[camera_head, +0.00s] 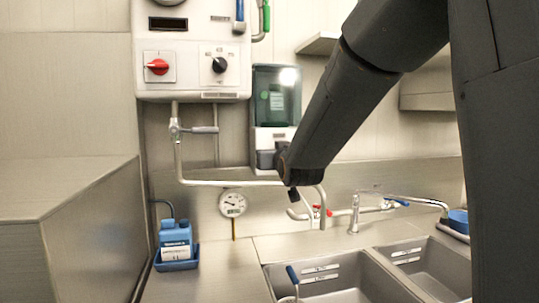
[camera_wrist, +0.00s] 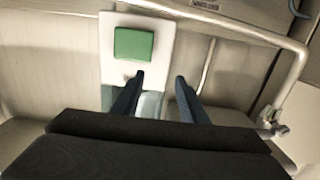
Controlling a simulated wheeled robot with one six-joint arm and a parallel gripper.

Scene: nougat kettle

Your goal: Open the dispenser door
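The dispenser (camera_head: 276,95) hangs on the back wall in the head view, with a dark green see-through front above a white lower part. Its front looks closed. In the wrist view, the dispenser's white part (camera_wrist: 165,50) with a green square shows beyond the fingers, and a see-through part lies lower, partly behind them. My gripper (camera_head: 268,160) is in front of the dispenser's lower end in the head view and hides part of it. In the wrist view, my gripper (camera_wrist: 159,78) has its two dark fingers apart with nothing held between them. I cannot tell whether a finger touches the dispenser.
A white control box (camera_head: 190,60) with a red knob is left of the dispenser. A pipe (camera_head: 225,183) with a gauge (camera_head: 232,204) runs below. A blue bottle (camera_head: 176,238) stands in a tray on the counter. Sinks (camera_head: 335,280) and a tap (camera_head: 355,213) are below right.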

